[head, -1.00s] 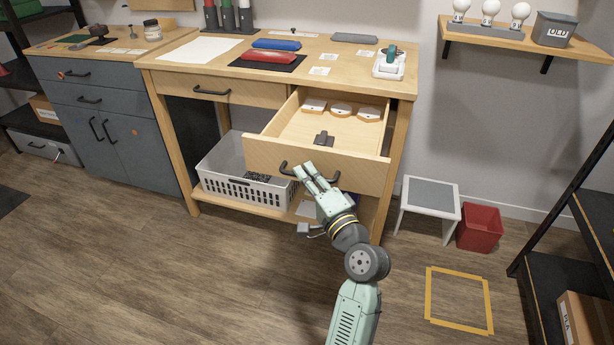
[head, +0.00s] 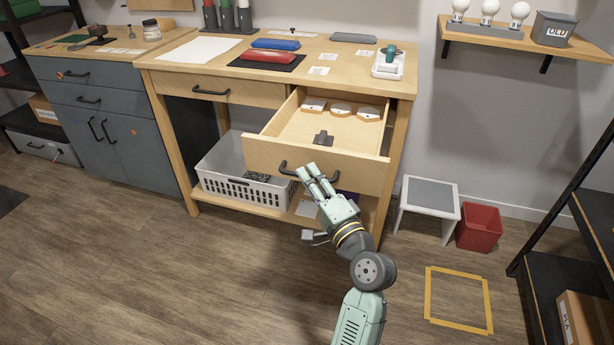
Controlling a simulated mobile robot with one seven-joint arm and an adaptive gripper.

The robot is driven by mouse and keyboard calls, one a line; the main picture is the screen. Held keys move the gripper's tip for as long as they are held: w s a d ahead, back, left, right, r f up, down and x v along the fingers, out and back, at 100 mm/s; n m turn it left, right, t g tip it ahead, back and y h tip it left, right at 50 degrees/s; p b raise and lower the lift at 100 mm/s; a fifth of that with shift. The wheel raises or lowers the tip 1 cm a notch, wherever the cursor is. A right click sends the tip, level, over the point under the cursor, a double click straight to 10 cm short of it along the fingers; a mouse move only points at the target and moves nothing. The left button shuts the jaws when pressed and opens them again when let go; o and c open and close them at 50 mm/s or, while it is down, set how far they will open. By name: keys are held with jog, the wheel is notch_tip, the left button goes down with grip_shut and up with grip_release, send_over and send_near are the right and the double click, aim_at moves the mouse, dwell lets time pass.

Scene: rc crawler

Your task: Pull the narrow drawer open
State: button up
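The wooden workbench has two drawers side by side under its top. The right drawer (head: 262,155) stands pulled well out, with a dark bar handle (head: 284,168) on its front. The left drawer (head: 245,92) is closed and has its own dark handle (head: 211,91). My gripper (head: 307,169) is at the open drawer's front, over the middle of its handle. Its two fingers show a small gap, so it looks open. The fingers hide the handle's middle, and I cannot tell whether they touch it. Which drawer is the narrow one is not clear.
A white basket (head: 225,180) stands on the lower shelf. A step stool (head: 430,196) and red bin (head: 480,228) stand to the right. The floor in front is clear, with a yellow taped outline (head: 458,269).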

jog(key=v, duration=1)
